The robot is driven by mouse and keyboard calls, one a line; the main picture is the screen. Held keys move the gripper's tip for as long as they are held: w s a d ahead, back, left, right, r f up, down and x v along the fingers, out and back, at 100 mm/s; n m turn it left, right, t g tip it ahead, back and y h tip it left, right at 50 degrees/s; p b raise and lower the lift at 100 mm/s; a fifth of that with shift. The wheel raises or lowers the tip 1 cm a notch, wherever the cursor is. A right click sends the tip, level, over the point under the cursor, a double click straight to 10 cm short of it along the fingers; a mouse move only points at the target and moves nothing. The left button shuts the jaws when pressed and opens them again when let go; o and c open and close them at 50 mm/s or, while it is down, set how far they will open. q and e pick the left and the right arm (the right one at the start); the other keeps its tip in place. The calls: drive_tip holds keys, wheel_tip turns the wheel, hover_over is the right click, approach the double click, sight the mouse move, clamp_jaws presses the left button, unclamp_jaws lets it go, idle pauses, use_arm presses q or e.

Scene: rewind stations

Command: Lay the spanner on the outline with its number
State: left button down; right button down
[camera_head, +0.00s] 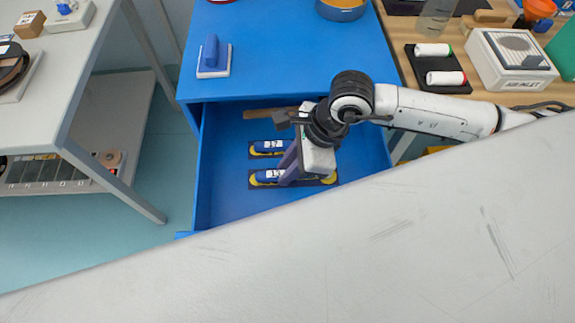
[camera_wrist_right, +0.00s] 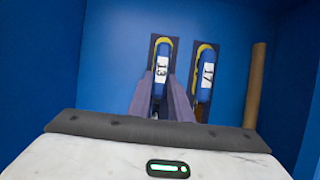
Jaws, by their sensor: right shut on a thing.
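A blue-handled spanner with a white label reading 13 (camera_wrist_right: 161,72) is between the fingers of my right gripper (camera_wrist_right: 163,98), which is shut on it. In the head view this spanner (camera_head: 267,176) is over a dark panel with a yellow outline (camera_head: 331,179) in the open blue drawer; I cannot tell if it touches the panel. A second blue-handled spanner, labelled 17 (camera_wrist_right: 206,76), is on the neighbouring dark and yellow panel, and also shows in the head view (camera_head: 268,146). My right gripper (camera_head: 290,177) hides part of both spanners. No outline number is readable. My left gripper is out of view.
A brown rod (camera_head: 268,113) lies along the drawer's back; the drawer walls (camera_head: 198,185) stand close around. The drawer floor (camera_head: 225,205) is bare at front left. A blue-handled block (camera_head: 212,58) and a round container (camera_head: 342,8) are on the blue top above.

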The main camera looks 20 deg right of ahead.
drive_tip(key=c, duration=1.6)
unclamp_jaws()
drive_tip(key=v, duration=1.2)
